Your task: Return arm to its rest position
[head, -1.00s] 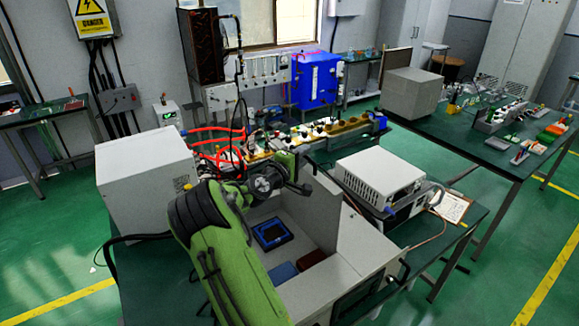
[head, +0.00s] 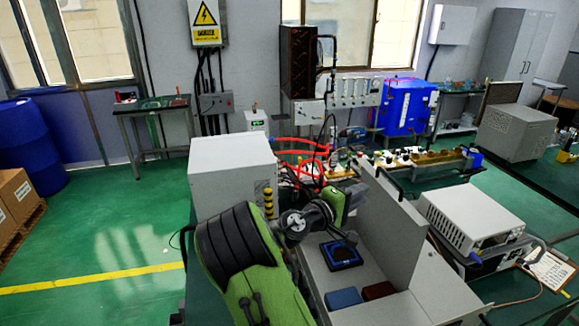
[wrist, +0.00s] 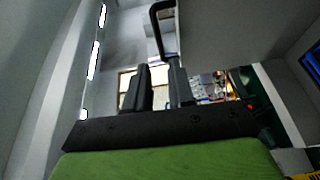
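My green arm (head: 262,290) reaches forward in the head view, over the open white box on the bench. Its dark wrist joint (head: 300,222) and a green link beyond it hang near the box's upright white panel (head: 388,225). My gripper is small and mostly hidden in the head view. In the wrist view my gripper (wrist: 158,64) shows two dark fingers with a narrow gap between them. Nothing shows between the fingers except the background. A black handle (wrist: 157,12) is beyond the fingertips, and pale walls stand on both sides.
The box holds a blue-rimmed tray (head: 341,254), a blue block (head: 343,298) and a red-brown block (head: 378,290). A white instrument (head: 472,215) is at right. Green floor (head: 120,230) is clear at left.

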